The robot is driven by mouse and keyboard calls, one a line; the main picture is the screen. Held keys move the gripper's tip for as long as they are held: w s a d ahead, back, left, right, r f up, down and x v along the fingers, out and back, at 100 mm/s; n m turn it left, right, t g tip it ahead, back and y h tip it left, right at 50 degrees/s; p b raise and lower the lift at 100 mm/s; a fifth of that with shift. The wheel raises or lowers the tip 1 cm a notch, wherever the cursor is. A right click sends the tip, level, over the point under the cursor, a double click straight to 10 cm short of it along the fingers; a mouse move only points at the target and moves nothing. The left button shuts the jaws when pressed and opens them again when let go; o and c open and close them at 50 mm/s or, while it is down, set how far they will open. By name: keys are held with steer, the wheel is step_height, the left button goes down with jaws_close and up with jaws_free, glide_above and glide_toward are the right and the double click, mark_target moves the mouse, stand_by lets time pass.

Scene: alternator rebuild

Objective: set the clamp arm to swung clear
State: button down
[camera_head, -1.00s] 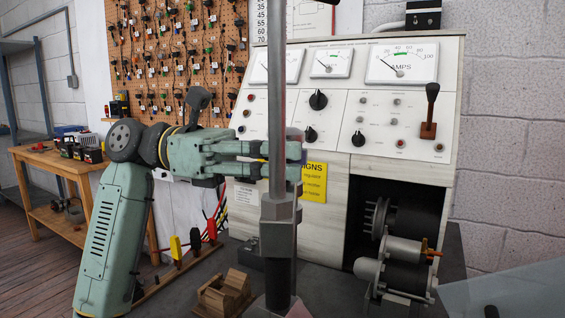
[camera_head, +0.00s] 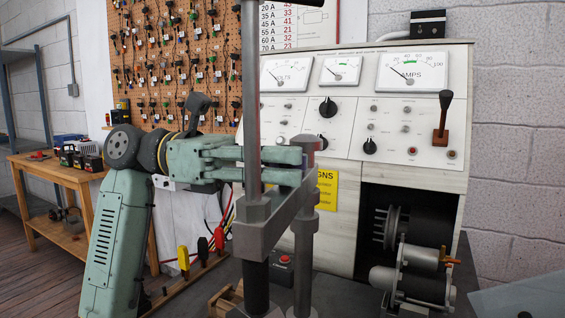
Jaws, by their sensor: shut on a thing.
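The clamp arm (camera_head: 283,215) is a grey metal bar. It runs from a collar (camera_head: 252,232) on a tall grey post (camera_head: 250,90) back and to the right, to a second upright rod (camera_head: 305,240) with a thick round top. My gripper (camera_head: 292,168) reaches in from the left behind the tall post. Its fingers are shut at the top end of that rod, just above the bar. The tall post hides part of the fingers, so the exact contact is unclear.
A test panel (camera_head: 365,100) with meters and knobs stands behind. An alternator (camera_head: 415,280) sits at the lower right. A wooden block (camera_head: 222,300) lies below, partly hidden. Clips (camera_head: 203,250) stand at the left. A clear sheet (camera_head: 525,295) is at the right front.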

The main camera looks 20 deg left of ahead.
steer(key=shift+r, duration=0.15)
steer(key=c, duration=1.6)
jaws_free()
steer(key=shift+a, duration=0.1)
steer(key=a, duration=1.2)
steer(key=shift+w, duration=0.45)
steer(key=shift+d, duration=0.1)
